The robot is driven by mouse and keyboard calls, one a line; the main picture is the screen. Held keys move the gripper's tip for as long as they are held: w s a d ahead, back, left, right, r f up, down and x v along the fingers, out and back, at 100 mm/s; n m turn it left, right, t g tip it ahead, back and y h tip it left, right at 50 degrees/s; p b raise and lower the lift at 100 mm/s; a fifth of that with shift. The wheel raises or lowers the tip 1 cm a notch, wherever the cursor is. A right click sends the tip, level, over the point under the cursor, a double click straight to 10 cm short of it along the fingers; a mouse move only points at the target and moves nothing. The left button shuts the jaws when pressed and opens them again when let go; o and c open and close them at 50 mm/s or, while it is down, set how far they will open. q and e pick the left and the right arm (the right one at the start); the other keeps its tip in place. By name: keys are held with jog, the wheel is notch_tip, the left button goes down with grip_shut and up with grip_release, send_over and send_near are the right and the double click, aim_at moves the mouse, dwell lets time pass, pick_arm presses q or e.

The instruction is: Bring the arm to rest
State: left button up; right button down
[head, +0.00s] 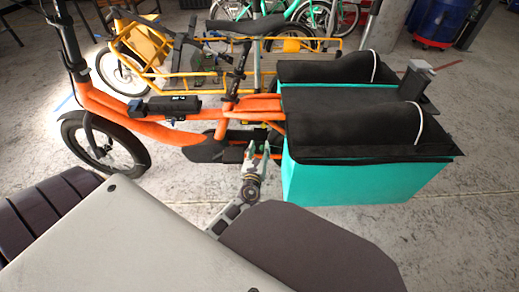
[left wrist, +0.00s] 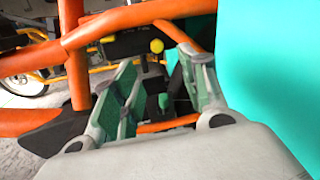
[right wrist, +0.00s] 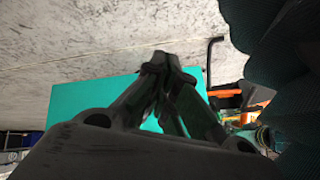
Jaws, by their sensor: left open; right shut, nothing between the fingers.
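My left gripper (head: 256,152) is open and empty in the head view, low beside the rear of the orange cargo bike (head: 110,105), by the front corner of its teal box (head: 350,184). In the left wrist view, the spread fingers (left wrist: 160,75) point toward the orange frame tubes (left wrist: 75,60), with the teal panel (left wrist: 265,60) close on the right. Whether they touch the bike I cannot tell. My right gripper (right wrist: 165,62) is shut and empty in the right wrist view, in front of a teal surface (right wrist: 85,100). It does not show in the head view.
A yellow cargo bike (head: 190,85) stands behind the orange one. Teal bikes (head: 300,12) and a blue bin (head: 442,20) are at the back. Concrete floor (head: 470,210) is clear at the right.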

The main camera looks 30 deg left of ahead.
pick_arm(q)
jog(key=shift+f, duration=0.15)
pick_arm(e)
jog(key=shift+f, duration=0.1)
